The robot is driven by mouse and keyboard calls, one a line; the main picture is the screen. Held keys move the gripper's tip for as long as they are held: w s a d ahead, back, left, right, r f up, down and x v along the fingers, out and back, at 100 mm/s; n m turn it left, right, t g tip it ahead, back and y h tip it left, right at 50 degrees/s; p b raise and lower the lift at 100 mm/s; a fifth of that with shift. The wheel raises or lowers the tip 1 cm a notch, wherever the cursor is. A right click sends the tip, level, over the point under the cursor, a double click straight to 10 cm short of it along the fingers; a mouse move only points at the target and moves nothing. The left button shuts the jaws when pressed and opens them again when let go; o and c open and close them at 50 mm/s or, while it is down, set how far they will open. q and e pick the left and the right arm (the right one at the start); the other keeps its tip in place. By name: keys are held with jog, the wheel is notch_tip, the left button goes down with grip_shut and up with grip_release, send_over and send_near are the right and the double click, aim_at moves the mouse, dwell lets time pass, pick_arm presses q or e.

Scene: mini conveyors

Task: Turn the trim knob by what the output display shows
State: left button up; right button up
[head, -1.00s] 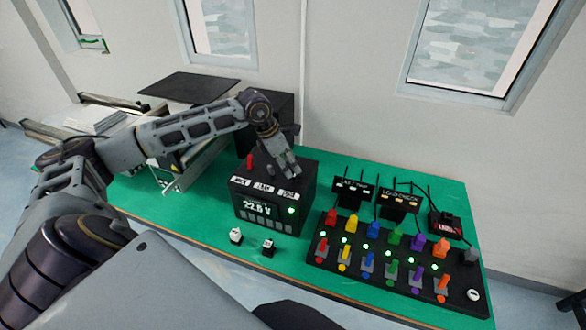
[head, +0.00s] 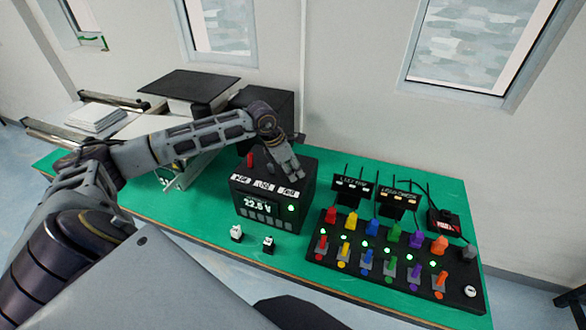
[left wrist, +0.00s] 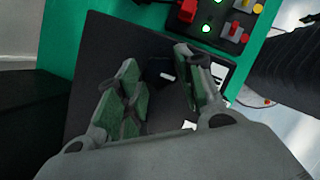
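The black power supply box (head: 243,204) stands on the green table; its lit output display (head: 257,205) reads about 22.5 V. My left gripper (head: 292,174) is over the right part of the box's top, pointing down. In the left wrist view, a black knob with a white mark (left wrist: 162,70) lies between the fingers of my left gripper (left wrist: 160,62). The fingers are apart, with gaps visible beside the knob; I see no firm grip. In the head view the gripper hides this part of the top. My right gripper is not in view.
A red post (head: 250,160) rises from the box's back left. Two small black-and-white switches (head: 268,244) sit in front. A black panel (head: 395,275) with several coloured levers and green lights stands on the right. Cables run behind it. The table's front left is clear.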

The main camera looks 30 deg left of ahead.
pick_arm(q)
jog(key=c, duration=0.5)
jog(key=shift+m+b, duration=0.3)
